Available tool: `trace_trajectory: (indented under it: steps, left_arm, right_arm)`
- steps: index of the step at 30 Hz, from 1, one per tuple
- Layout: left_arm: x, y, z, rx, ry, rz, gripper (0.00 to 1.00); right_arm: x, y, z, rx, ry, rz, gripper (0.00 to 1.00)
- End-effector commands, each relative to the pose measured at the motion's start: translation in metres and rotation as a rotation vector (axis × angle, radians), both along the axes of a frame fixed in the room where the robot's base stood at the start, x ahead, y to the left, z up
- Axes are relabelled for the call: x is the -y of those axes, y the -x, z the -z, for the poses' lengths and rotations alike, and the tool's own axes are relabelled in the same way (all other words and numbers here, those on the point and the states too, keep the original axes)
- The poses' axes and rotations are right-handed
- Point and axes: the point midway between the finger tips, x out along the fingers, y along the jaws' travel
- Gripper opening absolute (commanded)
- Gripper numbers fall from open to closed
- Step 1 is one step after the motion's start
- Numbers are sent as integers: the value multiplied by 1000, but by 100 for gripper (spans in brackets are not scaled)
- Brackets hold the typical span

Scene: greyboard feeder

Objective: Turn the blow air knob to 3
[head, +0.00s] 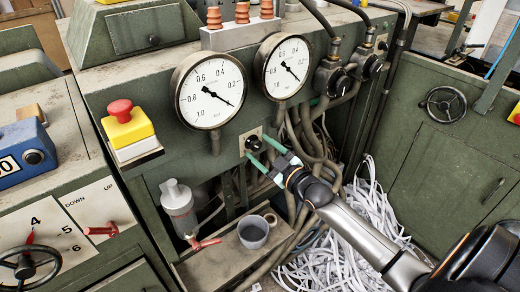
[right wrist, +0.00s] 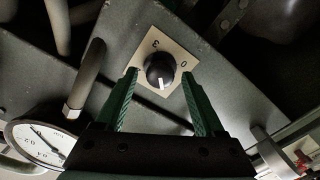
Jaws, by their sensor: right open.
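A black round knob (right wrist: 159,72) with a white pointer mark sits on a square cream plate (right wrist: 176,47) in the right wrist view. The plate bears a 3 and a 0; the pointer mark lies on the knob's lower side there, towards my gripper's palm. In the head view the knob (head: 253,143) is on the green panel below the gauges. My right gripper (head: 258,147) is open, its green fingers pointing at the knob. In the right wrist view the fingertips (right wrist: 159,77) lie on either side of the knob with gaps; I cannot tell whether they reach around it. My left gripper is out of view.
Two pressure gauges (head: 210,88) (head: 282,66) sit above the knob. Hoses (head: 310,135) hang close to its right. A grey cup (head: 253,232) and a clear bottle-like filter (head: 178,205) are below. A red button on a yellow box (head: 126,122) is at left.

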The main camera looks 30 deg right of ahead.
Motion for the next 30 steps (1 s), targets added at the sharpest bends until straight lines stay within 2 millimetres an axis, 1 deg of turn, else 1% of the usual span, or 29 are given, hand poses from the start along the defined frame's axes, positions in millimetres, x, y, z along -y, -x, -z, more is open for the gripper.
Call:
trace_trajectory:
  steps: [3, 11, 12, 30]
  left_arm:
    - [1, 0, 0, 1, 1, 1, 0]
    - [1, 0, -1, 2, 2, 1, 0]
    - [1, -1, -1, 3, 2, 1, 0]
    - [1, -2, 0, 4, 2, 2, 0]
  right_arm:
    - [-1, -5, 0, -1, -1, -1, 71]
    - [-1, -5, 0, -1, -1, -1, 71]
    - [-1, -5, 0, -1, -1, -1, 68]
    - [-1, -5, 0, -1, -1, -1, 1]
